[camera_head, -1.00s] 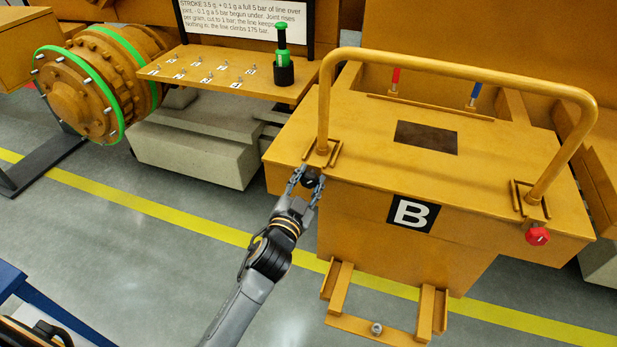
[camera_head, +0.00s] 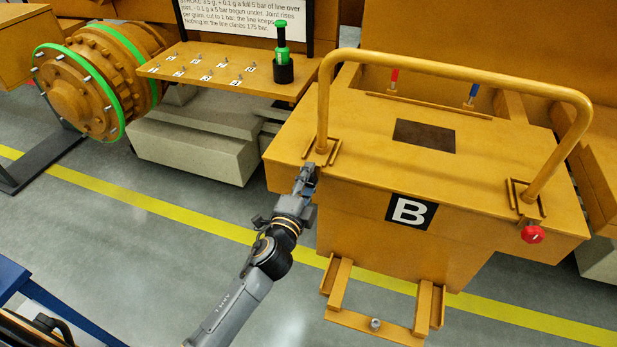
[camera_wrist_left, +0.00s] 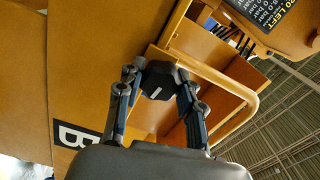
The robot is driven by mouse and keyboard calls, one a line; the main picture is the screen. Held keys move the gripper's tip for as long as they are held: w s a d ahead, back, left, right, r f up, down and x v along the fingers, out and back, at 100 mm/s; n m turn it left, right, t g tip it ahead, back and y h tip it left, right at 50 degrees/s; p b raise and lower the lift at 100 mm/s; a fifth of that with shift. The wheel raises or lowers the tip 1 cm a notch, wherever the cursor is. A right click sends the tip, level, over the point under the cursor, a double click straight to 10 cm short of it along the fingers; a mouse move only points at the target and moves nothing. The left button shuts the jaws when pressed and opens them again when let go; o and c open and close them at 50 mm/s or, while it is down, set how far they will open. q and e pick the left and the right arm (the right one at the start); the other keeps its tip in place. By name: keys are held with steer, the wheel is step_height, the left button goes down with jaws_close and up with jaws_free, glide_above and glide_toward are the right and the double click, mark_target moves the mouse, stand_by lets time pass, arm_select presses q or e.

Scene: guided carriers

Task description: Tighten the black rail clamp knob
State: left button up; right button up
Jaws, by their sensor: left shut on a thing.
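The black rail clamp knob (camera_wrist_left: 160,82) shows in the left wrist view between the two fingers of my left gripper (camera_wrist_left: 159,88), with a white mark on its face. The fingers are shut on its sides. In the head view my left gripper (camera_head: 306,178) is at the front left corner of the orange carrier (camera_head: 290,145), below the left foot of the rail (camera_head: 323,105). There the gripper hides the black knob. A red knob (camera_head: 532,234) sits under the right foot of the rail. My right gripper is not in view.
A plate marked B (camera_head: 411,211) is on the carrier's front. An orange bracket (camera_head: 338,285) stands out low at the front. A shelf (camera_head: 200,68) holding a green and black tool (camera_head: 283,60) is at the back left. The floor (camera_head: 180,240) to the left is open.

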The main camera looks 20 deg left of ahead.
arm_select(q)
steer(key=m, duration=0.5)
steer(key=shift+p, duration=0.3)
stand_by(0.4)
steer(key=o, duration=1.2)
steer(key=s, duration=1.2)
steer(key=shift+a, duration=0.2)
